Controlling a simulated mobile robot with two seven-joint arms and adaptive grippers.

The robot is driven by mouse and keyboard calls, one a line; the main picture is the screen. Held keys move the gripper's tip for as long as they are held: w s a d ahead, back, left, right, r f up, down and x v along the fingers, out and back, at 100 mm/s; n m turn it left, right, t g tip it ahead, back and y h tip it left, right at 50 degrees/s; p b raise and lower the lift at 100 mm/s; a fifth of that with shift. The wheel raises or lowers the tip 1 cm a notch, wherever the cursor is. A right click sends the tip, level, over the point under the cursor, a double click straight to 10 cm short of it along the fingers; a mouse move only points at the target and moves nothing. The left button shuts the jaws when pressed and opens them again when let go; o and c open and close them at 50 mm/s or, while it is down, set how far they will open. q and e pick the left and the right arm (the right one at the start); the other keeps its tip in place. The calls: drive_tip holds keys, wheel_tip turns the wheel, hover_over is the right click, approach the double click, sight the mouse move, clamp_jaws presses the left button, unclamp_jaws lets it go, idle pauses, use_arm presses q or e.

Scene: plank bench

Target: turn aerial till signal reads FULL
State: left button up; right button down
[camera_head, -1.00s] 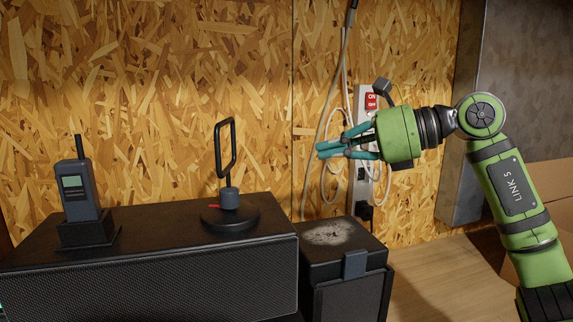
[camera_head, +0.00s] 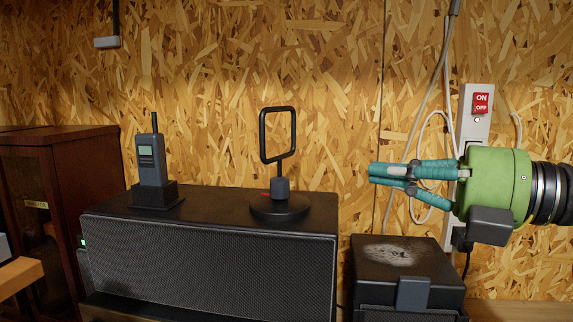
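The aerial is a black upright rectangular loop (camera_head: 278,135) on a short grey hub and a round black base (camera_head: 281,208). It stands on top of the black speaker-like cabinet, with a small red mark at the hub's left. A dark handset (camera_head: 150,163) with a small pale green screen stands upright in a dock to its left. The screen's reading is too small to make out. My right gripper (camera_head: 371,174) is to the right of the loop, apart from it, pointing left. Its teal fingertips are together with nothing visible between them. My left gripper is out of view.
The black cabinet (camera_head: 210,270) has a grille front. A lower black box (camera_head: 440,265) with a dusty top stands below my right gripper. A power strip (camera_head: 477,135) with a red switch and cables hangs behind it. A brown wooden cabinet (camera_head: 60,200) stands at left.

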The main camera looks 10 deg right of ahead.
sight(269, 159)
drive_tip(key=p+x, duration=0.6)
drive_tip(key=x, duration=0.7)
drive_tip(key=shift+w+a+r, duration=0.15)
drive_tip(key=shift+a, duration=0.05)
drive_tip(key=shift+w+a, duration=0.25)
